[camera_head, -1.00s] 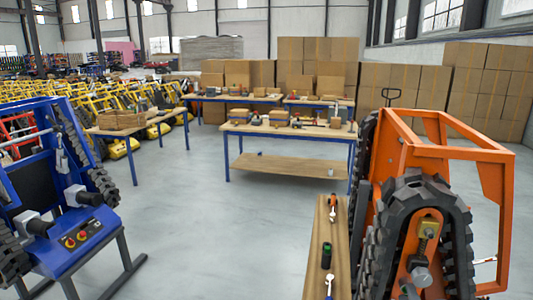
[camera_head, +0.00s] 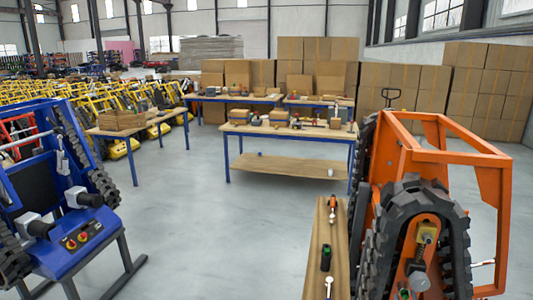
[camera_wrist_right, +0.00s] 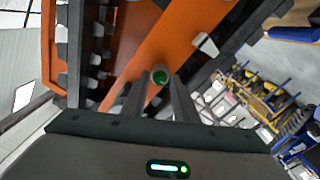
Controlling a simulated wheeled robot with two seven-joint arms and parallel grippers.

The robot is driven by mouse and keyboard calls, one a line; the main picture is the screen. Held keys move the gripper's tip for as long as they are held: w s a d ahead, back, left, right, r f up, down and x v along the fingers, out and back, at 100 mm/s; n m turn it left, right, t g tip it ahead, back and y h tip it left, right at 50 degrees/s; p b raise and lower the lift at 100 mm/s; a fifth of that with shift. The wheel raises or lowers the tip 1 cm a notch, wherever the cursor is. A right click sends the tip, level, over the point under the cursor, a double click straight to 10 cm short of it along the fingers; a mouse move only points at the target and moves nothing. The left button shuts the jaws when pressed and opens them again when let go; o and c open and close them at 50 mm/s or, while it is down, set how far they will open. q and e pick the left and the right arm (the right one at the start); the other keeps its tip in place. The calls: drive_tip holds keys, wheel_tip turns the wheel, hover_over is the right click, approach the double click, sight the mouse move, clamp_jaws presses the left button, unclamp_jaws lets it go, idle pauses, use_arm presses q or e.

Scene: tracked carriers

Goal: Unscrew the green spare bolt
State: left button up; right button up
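The green spare bolt (camera_wrist_right: 159,77) shows head-on in the right wrist view, a small green head in a pale ring, in front of an orange beam. My right gripper (camera_wrist_right: 160,90) has its two dark fingers on either side of the bolt, with a gap between them. Whether they touch it is not clear. In the head view the orange tracked carrier (camera_head: 437,150) stands at the right, and a small green spot (camera_head: 404,294) shows low on its near side. My right gripper is hard to make out there. My left gripper is not in view.
A narrow wooden bench (camera_head: 317,235) beside the carrier holds hand tools and a black pot with a green top (camera_head: 326,257). A blue tracked carrier (camera_head: 75,245) stands at the left. A workbench (camera_head: 290,131) stands behind. The floor between is clear.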

idle(0.3)
drive_tip(key=shift+c, duration=0.7)
clamp_jaws()
drive_tip(key=shift+p, duration=0.3)
drive_tip(key=n+p, duration=0.1)
drive_tip(key=n, duration=0.1)
drive_tip(key=shift+r+n, duration=0.15)
drive_tip(key=shift+n, duration=1.05)
drive_tip(key=n, duration=0.4)
drive_tip(key=shift+n, duration=0.8)
